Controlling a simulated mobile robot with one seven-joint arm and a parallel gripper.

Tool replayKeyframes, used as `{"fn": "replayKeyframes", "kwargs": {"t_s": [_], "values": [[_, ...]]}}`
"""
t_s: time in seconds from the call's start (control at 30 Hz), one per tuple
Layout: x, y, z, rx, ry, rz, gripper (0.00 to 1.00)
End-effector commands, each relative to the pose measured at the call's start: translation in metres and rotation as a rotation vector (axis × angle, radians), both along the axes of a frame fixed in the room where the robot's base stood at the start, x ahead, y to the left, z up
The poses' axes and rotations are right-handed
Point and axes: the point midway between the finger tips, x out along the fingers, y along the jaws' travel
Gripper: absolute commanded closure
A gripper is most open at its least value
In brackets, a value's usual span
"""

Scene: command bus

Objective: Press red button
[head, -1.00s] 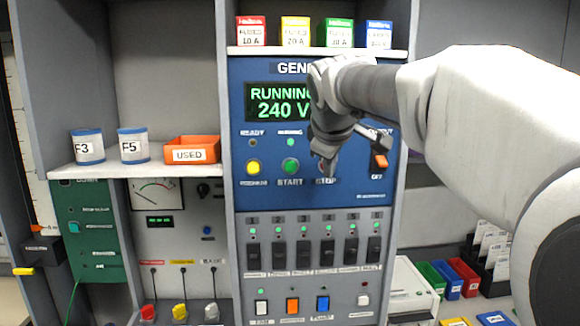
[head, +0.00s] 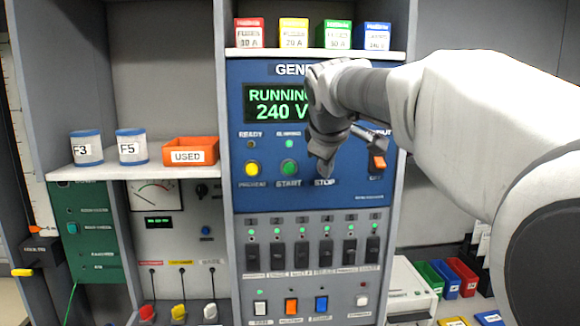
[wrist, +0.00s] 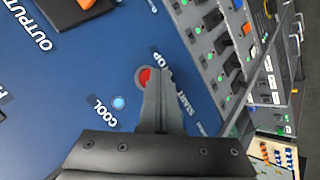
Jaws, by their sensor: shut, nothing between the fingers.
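The red button (wrist: 145,77) shows in the wrist view beside the STOP label on the blue generator panel, partly covered by my fingertips. In the head view my gripper hides it, just above the STOP label. My gripper (head: 320,172) is shut and empty, with its tips in front of the STOP button position. In the wrist view my gripper (wrist: 156,75) has its tips overlapping the red button's right side; I cannot tell whether they touch it. The panel display (head: 277,104) reads RUNNING and 240 V.
A green START button (head: 289,168) and a yellow button (head: 252,168) sit left of my gripper. An orange switch (head: 377,162) is to the right. Black breaker switches (head: 301,254) line the grey panel below. Fuse boxes (head: 294,33) stand on the shelf above.

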Motion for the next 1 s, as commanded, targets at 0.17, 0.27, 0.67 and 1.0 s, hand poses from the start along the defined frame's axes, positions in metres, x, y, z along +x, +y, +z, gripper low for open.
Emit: {"fn": "replayKeyframes", "kwargs": {"t_s": [0.17, 0.27, 0.67, 1.0], "values": [[-0.0001, 0.0, -0.0002, 0.0, 0.0, 0.0, 1.0], [0.0003, 0.0001, -0.0001, 0.0, 0.0, 0.0, 1.0], [0.005, 0.0001, 0.0001, 0.0, 0.0, 0.0, 1.0], [0.0084, 0.0002, 0.0, 0.0, 0.0, 0.0, 1.0]]}}
